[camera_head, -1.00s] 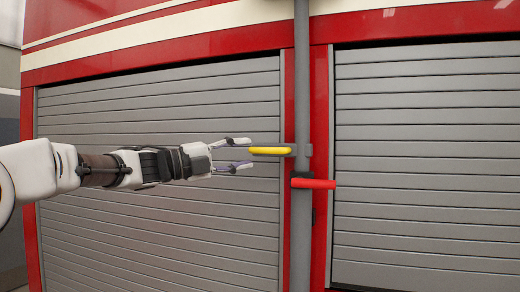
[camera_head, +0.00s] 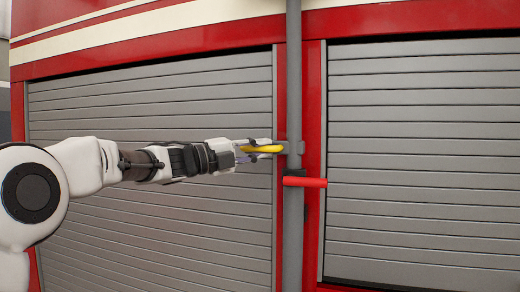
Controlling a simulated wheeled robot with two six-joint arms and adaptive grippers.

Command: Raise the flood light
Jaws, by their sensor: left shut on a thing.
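A grey vertical pole (camera_head: 294,90) stands in front of the red truck, between two shutters. A yellow handle (camera_head: 262,150) sticks out to the left from a grey bracket (camera_head: 298,147) on the pole. My left gripper (camera_head: 264,150) comes in from the left and is shut on the yellow handle, with its fingers around it. The flood light itself is not in view. My right gripper is not in view.
The left shutter (camera_head: 150,240) lies behind my left arm, and the right shutter (camera_head: 420,160) fills the right side. A red frame strip (camera_head: 312,100) runs behind the pole. The space around the red handle is free.

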